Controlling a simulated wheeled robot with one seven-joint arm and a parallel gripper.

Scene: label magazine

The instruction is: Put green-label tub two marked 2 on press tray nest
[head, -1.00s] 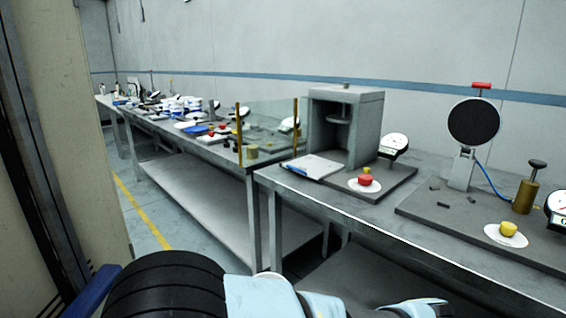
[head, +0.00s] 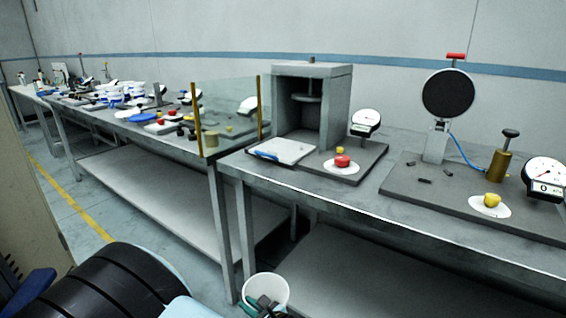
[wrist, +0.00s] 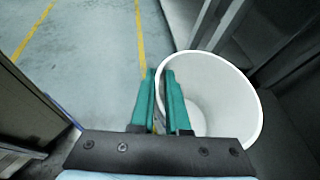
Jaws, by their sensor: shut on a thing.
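A white open-topped tub (head: 268,287) is in my gripper (head: 264,303) at the bottom of the head view, below the bench's front edge. In the wrist view, my gripper's green fingers (wrist: 168,98) are shut on the wall of the tub (wrist: 218,100), which hangs to the right and looks empty. No label or number shows on the tub. A grey press-like frame (head: 338,110) with a plunger stands on the right bench. I cannot make out a tray nest for certain.
The right bench (head: 390,225) carries a red knob (head: 342,161), a round gauge (head: 365,122), a black disc on a stand (head: 448,94) and a brass cylinder (head: 499,165). A clear panel (head: 228,112) stands at the left bench's end. The floor left is clear.

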